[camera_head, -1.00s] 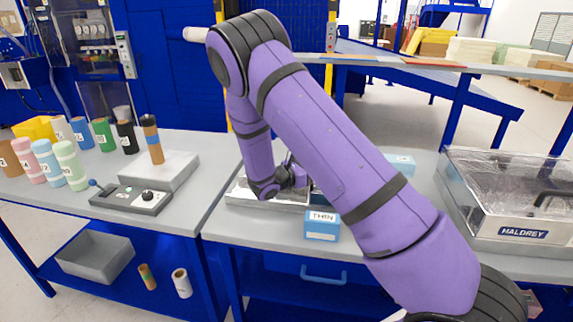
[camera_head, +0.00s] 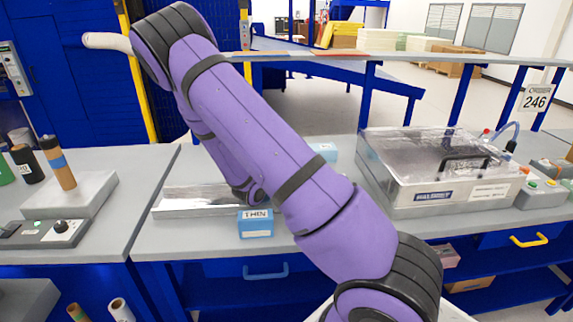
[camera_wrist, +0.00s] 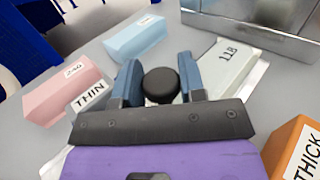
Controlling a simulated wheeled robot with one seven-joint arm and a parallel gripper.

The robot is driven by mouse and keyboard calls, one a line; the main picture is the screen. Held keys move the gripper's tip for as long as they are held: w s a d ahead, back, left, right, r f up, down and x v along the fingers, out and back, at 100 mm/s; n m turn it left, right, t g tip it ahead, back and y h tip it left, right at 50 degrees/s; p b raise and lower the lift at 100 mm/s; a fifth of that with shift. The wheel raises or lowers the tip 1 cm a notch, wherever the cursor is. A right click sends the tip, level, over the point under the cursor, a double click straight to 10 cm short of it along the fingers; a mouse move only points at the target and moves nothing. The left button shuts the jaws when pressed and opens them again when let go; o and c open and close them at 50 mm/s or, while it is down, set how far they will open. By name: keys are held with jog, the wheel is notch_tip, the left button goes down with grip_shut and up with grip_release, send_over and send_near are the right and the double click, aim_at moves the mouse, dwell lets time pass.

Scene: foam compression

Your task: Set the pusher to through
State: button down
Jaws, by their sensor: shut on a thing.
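In the wrist view my gripper (camera_wrist: 160,83) has its two blue-grey fingers on either side of a round black knob (camera_wrist: 160,88), shut on it. What the knob is fixed to is hidden beneath. A pale block marked 118 (camera_wrist: 222,66) lies just beyond the right finger, by a metal edge. A white THIN label (camera_wrist: 90,95) is to the left, and an orange THICK block (camera_wrist: 297,150) is at lower right. In the head view a long silver tray (camera_head: 180,207) lies under my arm, which hides my gripper. A blue labelled block (camera_head: 256,224) stands in front of it.
A pink block (camera_wrist: 62,95) and a light blue block (camera_wrist: 134,38) lie left in the wrist view. A clear-lidded metal case (camera_head: 440,190) stands right of my arm. On the left table a brown cylinder (camera_head: 62,165) stands on a grey block.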

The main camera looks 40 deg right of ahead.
jog(key=c, duration=0.8)
grip_release()
jog(key=shift+o, duration=0.2)
jog(key=shift+a, duration=0.15)
jog(key=s+a, duration=0.1)
jog(key=a, duration=0.9)
jog(key=shift+s+a, duration=0.2)
jog(key=shift+s, duration=0.15)
jog(key=s+a+r+m+t+y, duration=0.1)
jog(key=s+a+r+m+y, duration=0.3)
jog(key=s+r+m+y, duration=0.2)
jog(key=s+a+r+m+y, duration=0.4)
jog(key=s+r+m+y, duration=0.2)
jog(key=s+r, duration=0.4)
jog(key=s+a+r+m+t+y, duration=0.1)
jog(key=s+a+r+m+y, duration=0.4)
jog(key=r, duration=0.5)
jog(key=s+m, duration=0.2)
jog(key=s, duration=0.1)
jog(key=shift+s+r+m+t+y, duration=0.25)
jog(key=shift+r+m+t+y, duration=0.05)
jog(key=shift+r+m+y, duration=0.1)
